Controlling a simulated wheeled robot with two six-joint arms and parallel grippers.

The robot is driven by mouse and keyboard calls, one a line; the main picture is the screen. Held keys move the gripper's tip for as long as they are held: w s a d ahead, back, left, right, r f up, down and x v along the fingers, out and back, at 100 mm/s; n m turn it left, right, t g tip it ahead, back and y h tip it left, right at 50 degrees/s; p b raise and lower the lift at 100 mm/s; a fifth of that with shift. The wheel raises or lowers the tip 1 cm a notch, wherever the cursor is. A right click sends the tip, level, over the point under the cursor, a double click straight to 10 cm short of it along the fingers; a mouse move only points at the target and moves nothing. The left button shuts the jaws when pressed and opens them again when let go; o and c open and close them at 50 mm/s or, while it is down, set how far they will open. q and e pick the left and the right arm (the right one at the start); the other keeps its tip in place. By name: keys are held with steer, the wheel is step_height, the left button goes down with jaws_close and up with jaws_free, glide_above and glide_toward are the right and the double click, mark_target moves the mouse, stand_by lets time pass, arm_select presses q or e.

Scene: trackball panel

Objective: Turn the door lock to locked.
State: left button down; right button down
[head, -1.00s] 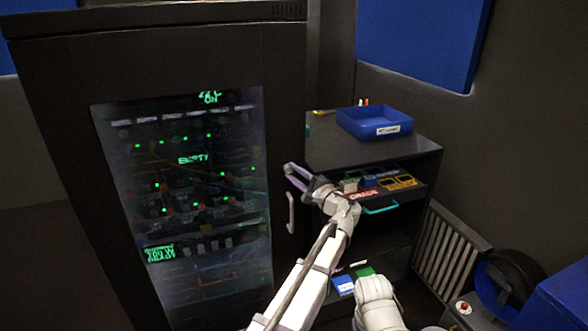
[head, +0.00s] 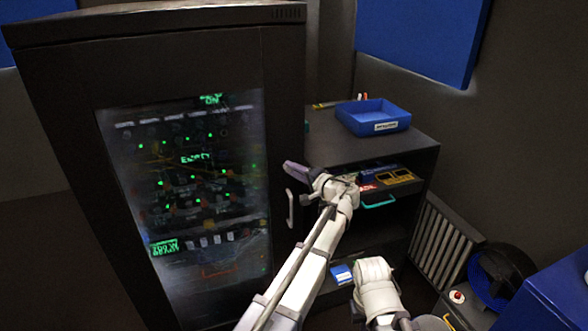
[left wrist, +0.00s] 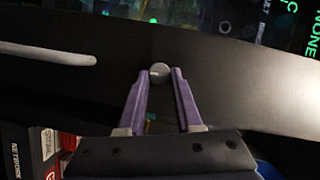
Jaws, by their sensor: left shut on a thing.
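The door lock (left wrist: 159,71) is a small round grey knob on the dark door edge, with a pale mark across its face. My left gripper (left wrist: 161,76) is shut on it, one purple fingertip on each side. In the head view my left gripper (head: 290,167) is at the right edge of the cabinet door (head: 185,190), above the handle, and hides the lock. The white door handle (head: 290,209) also shows at the left of the left wrist view (left wrist: 48,53). I cannot tell the lock's setting. My right gripper is not in view.
A dark shelf unit (head: 425,152) stands right of the cabinet, with a blue tray (head: 373,117) on top and a drawer of small boxes below. A ribbed radiator (head: 441,243) is farther right. My other arm's pale links show low in the middle.

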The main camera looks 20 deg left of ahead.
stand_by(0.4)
arm_select(q)
steer(key=c, duration=0.6)
jaws_free()
steer(key=shift+p+v, duration=0.4)
steer(key=shift+v, duration=3.5)
